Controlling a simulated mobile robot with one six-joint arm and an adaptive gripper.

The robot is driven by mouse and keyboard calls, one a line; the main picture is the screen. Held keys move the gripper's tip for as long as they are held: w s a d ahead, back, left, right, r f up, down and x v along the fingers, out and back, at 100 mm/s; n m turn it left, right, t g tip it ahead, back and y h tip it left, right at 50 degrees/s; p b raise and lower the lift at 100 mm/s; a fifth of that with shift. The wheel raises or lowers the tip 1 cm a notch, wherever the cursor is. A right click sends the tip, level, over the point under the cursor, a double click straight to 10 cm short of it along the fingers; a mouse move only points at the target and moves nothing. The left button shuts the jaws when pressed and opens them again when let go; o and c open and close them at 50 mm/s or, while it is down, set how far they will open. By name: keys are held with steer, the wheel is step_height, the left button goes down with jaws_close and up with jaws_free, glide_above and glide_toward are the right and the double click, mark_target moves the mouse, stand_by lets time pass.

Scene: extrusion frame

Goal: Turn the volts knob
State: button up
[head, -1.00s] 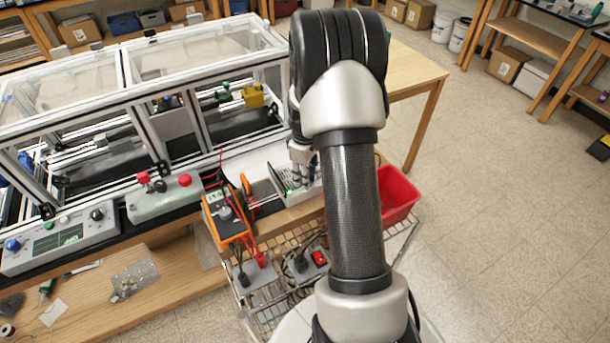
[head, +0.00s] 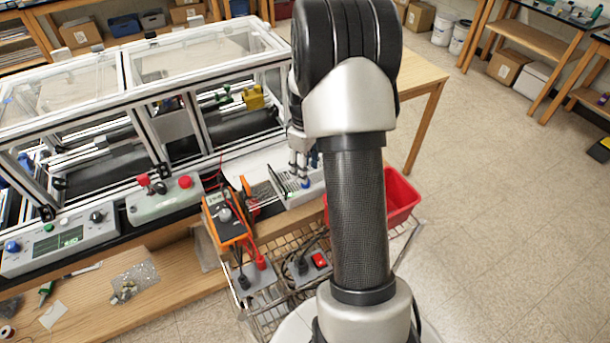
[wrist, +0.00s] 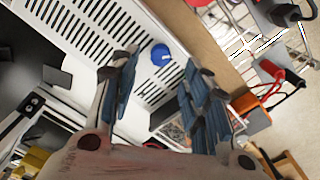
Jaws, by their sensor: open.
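A blue knob (wrist: 160,54) stands on a white slotted box (wrist: 70,22) in the wrist view. In the head view the same white box (head: 293,198) is beside the orange meter, with the blue knob (head: 305,184) near its front. No label is readable, so I cannot confirm which knob is the volts one. My gripper (wrist: 160,66) is open, its two blue-padded fingers spread to either side of the knob in the picture. The knob appears beyond the fingertips, with nothing between them. In the head view my gripper (head: 302,168) hangs over the box, partly hidden by my arm.
An orange multimeter (head: 226,219) with cables lies left of the box. A red bin (head: 402,196) is to the right, behind my arm. A wire cart (head: 280,290) stands below. The metal extrusion frame (head: 127,85) rises behind. A grey control panel (head: 60,240) is at left.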

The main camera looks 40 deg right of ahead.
step_height(320, 180, up, 7)
stand_by(0.3)
stand_by(0.4)
steer(key=s+a+r+m+t+b, duration=0.1)
steer(key=s+a+r+b, duration=0.15)
steer(key=a+r, duration=0.4)
steer(key=s+a+r+m+t+b, duration=0.1)
steer(key=s+a+r, duration=0.25)
steer(key=a, duration=0.65)
steer(key=s+a+f+m+t+b, duration=0.1)
steer(key=s+a+f+t+b, duration=0.1)
steer(key=s+a, duration=0.8)
steer(key=s, duration=0.4)
steer(key=shift+s+a+m+t, duration=0.2)
steer(key=shift+m+t, duration=0.1)
steer(key=shift+m, duration=0.1)
